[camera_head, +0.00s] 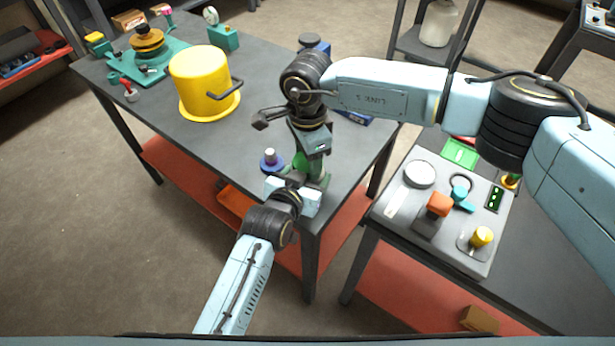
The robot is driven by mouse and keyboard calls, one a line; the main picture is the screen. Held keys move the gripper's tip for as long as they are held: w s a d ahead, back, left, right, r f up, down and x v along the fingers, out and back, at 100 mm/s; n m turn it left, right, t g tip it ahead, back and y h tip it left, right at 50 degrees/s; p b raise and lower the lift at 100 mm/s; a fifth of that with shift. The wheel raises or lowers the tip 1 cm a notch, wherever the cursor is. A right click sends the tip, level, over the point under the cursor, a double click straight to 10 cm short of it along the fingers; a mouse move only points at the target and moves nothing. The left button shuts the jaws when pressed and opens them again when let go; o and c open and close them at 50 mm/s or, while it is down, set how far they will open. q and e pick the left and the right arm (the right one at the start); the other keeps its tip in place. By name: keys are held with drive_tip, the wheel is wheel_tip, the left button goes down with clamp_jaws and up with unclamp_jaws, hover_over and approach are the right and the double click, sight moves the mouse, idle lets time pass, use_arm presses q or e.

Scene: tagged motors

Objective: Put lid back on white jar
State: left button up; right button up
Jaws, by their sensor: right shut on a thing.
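A whitish jar (438,22) stands on a rack at the top right; its top is cut off by the frame edge. My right gripper (308,160) points down over the near end of the grey table, shut on a green object (302,163) that it partly hides. My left gripper (292,183) comes up from below, close beneath and beside the right one; whether its jaws are open is hidden. A blue disc with a pale peg (270,160) is just left of the grippers. I cannot make out a lid for certain.
A yellow pot (203,84) with a dark handle stands on the grey table (262,77). A teal fixture (150,58) is at its far left. A control panel (445,215) with knobs lies on the right table. The table between pot and grippers is mostly clear.

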drive_tip(key=o, duration=1.1)
drive_tip(key=shift+r, duration=2.25)
drive_tip(key=shift+c, duration=0.5)
drive_tip(key=r+n, duration=0.2)
drive_tip(key=n, duration=0.2)
drive_tip(key=r+n, duration=0.1)
drive_tip(key=n, duration=0.1)
drive_tip(key=shift+r, duration=0.25)
drive_tip(key=shift+f, duration=0.1)
